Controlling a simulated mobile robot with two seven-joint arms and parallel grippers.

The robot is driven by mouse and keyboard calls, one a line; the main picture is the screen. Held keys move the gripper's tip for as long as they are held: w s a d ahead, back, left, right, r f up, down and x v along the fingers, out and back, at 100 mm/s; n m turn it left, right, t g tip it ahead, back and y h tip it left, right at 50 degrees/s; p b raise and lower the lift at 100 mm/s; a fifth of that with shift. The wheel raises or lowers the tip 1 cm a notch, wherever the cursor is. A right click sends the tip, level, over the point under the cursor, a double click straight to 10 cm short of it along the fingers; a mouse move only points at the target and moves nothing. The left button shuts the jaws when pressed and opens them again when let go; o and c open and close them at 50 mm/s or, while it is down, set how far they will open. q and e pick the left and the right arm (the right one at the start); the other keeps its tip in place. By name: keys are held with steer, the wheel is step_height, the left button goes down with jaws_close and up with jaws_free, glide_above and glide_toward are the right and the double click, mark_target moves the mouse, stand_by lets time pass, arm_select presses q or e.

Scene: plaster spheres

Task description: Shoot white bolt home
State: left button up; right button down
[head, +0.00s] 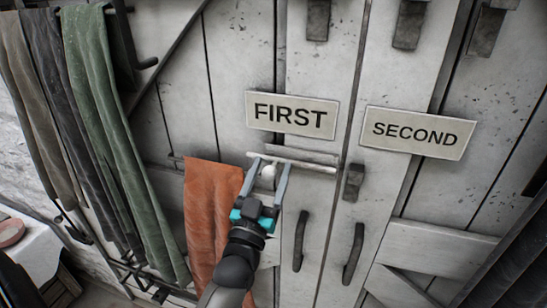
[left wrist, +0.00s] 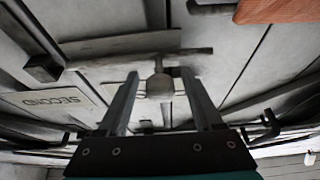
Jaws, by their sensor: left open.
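The white bolt (head: 318,168) lies across the pale plank door just below the "FIRST" sign (head: 292,115). Its round pale knob (head: 268,172) shows near its left end, and also in the left wrist view (left wrist: 160,86). A dark block (head: 353,183) sits just right of the bolt's right end; whether they touch is unclear. My left gripper (head: 269,165) is open, its fingers on either side of the knob. In the left wrist view the knob sits between the two fingers (left wrist: 160,76), with gaps at both sides. My right gripper is not in view.
An orange cloth (head: 210,225) hangs close left of my left gripper. Two dark handles (head: 300,241) (head: 353,254) are below the bolt. A "SECOND" sign (head: 417,133) is at the right. Green (head: 110,120) and dark cloths hang at the left.

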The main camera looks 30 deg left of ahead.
arm_select(q)
steer(key=shift+x, duration=1.2)
jaws_close()
stand_by(0.6)
